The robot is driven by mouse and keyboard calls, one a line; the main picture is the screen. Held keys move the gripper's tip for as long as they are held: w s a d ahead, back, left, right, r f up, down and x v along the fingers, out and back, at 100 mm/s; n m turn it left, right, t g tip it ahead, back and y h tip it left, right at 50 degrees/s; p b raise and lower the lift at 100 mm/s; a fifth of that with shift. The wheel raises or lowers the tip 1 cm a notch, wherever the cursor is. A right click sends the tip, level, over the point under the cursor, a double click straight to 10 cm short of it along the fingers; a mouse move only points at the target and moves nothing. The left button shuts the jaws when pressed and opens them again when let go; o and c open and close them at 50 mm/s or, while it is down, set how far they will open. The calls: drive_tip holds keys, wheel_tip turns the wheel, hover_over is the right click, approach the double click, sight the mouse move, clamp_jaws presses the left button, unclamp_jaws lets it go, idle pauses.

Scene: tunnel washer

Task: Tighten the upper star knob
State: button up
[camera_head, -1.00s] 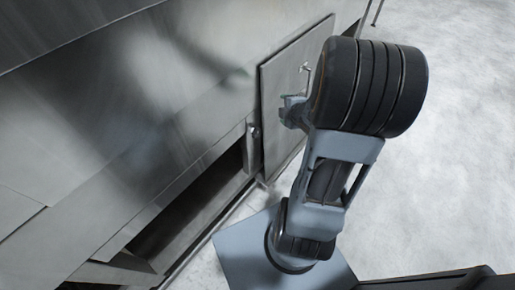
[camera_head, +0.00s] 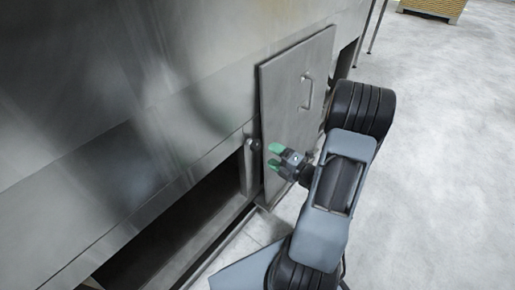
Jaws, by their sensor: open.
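A small dark knob (camera_head: 253,144) shows on the upright metal post at the left edge of the door panel (camera_head: 292,85). It looks like the upper star knob, but it is too small for its shape to be clear. My gripper (camera_head: 275,157), with two green fingertips, is open and empty. It points left at the knob, a little to its right and lower in the picture, with a visible gap between them. No lower knob can be made out.
The door panel carries a bar handle (camera_head: 307,93). A dark opening (camera_head: 180,235) runs under the large steel housing (camera_head: 150,80). Pale floor (camera_head: 445,150) is clear on the right. A yellowish crate (camera_head: 432,9) stands far back.

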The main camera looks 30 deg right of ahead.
sight(257, 146)
drive_tip(key=x, duration=0.7)
drive_tip(key=shift+w+b, duration=0.2)
drive_tip(key=shift+b, duration=0.2)
drive_tip(key=c, duration=0.9)
drive_tip(key=shift+m, duration=3)
